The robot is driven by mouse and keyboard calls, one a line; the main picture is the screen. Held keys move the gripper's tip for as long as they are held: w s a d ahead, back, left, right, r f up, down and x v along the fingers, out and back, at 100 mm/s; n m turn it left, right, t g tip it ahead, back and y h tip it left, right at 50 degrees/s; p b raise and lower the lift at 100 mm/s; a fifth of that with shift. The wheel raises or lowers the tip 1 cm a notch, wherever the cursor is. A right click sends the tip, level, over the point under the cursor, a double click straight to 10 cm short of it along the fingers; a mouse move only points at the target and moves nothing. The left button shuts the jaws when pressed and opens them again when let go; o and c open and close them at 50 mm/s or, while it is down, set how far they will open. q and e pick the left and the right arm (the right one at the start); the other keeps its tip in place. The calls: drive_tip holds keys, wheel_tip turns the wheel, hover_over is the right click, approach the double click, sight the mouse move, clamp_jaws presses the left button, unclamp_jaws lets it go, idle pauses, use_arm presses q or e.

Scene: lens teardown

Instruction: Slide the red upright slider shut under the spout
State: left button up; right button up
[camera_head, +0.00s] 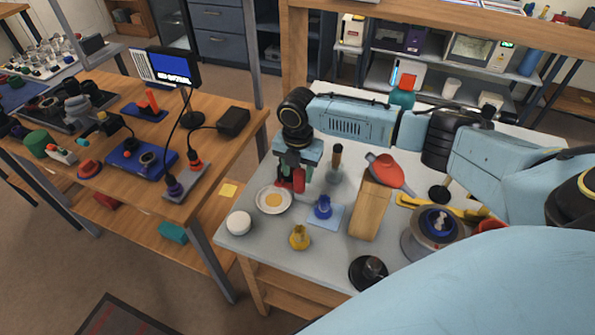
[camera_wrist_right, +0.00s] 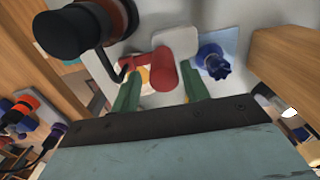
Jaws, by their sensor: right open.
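The red slider (camera_wrist_right: 163,74) is a red upright piece with a rounded end, between the two green fingers of my right gripper (camera_wrist_right: 160,92) in the right wrist view. In the head view the red piece (camera_head: 299,182) shows just under my right gripper (camera_head: 295,176), beside the white plate. The gripper points down and is open around the red piece; I cannot tell whether a finger touches it. A black rounded body with a red band (camera_wrist_right: 72,32) stands close by in the wrist view. I cannot make out the spout clearly. My left gripper is not in view.
A white plate with a yellow disc (camera_head: 273,200), a blue piece on a blue pad (camera_head: 323,207), a yellow piece (camera_head: 299,237) and a wooden block (camera_head: 368,210) stand close around. A white bowl (camera_head: 238,223) is near the left table edge. The front left of the table is fairly clear.

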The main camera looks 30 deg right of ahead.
wheel_tip(320, 180, up, 13)
drive_tip(key=p, duration=0.1)
drive_tip(key=shift+f, duration=0.15)
idle(0.5)
